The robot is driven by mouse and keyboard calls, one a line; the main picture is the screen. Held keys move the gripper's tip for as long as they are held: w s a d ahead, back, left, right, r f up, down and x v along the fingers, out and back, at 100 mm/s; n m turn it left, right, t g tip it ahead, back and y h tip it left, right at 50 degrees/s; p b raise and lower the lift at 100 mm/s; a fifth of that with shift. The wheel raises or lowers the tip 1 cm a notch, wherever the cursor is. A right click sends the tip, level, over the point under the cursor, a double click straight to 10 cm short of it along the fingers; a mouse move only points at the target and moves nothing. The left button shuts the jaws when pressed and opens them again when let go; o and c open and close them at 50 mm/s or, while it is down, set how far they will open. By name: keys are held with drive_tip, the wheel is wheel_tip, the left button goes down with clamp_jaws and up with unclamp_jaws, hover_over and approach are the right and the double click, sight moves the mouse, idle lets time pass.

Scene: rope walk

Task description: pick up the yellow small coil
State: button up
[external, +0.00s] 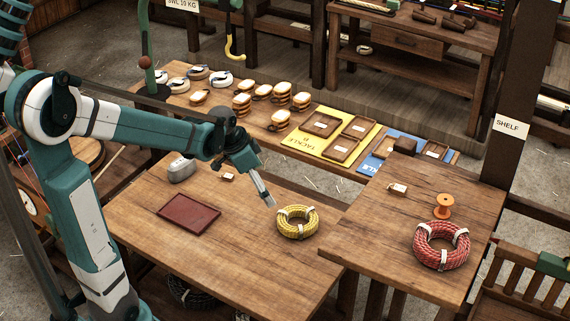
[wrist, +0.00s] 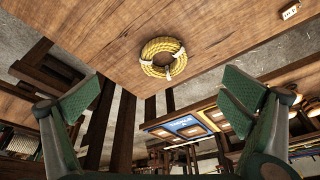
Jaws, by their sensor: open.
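The yellow small coil (external: 297,222) is a ring of yellow rope with white ties. It lies flat on the wooden table, near the table's right side. In the wrist view the coil (wrist: 163,59) shows near the upper middle, beyond my fingertips and close to the table edge. My gripper (external: 268,194) is above the table, a little left of the coil and apart from it. In the wrist view my gripper (wrist: 165,85) has its two green fingers spread wide with nothing between them.
A dark red tray (external: 189,213) and a grey metal object (external: 181,169) are on the same table, to the left. A red rope coil (external: 441,245) and an orange spool (external: 443,206) are on the right table.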

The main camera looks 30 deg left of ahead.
sight(292, 207)
drive_tip(key=w+d+f+m+g, duration=0.1)
drive_tip(key=w+f+m, duration=0.1)
drive_tip(key=w+f, duration=0.3)
drive_tip(key=w+d+f+m+g+h+p, duration=0.1)
drive_tip(key=w+d+f+m, duration=0.1)
drive_tip(key=w+f, duration=0.3)
wheel_tip(292, 207, down, 4)
drive_tip(key=shift+w+r+m+h, duration=0.15)
drive_tip(key=shift+w+m+h, duration=0.2)
drive_tip(key=shift+m, duration=0.25)
drive_tip(key=shift+d, duration=0.1)
drive_tip(key=shift+x, duration=0.8)
drive_tip(key=shift+d+f, duration=0.15)
drive_tip(key=shift+f, duration=0.25)
drive_tip(key=shift+b+x, duration=0.95)
drive_tip(key=shift+x, duration=1.7)
drive_tip(key=shift+s, duration=0.15)
drive_tip(key=shift+c, duration=0.5)
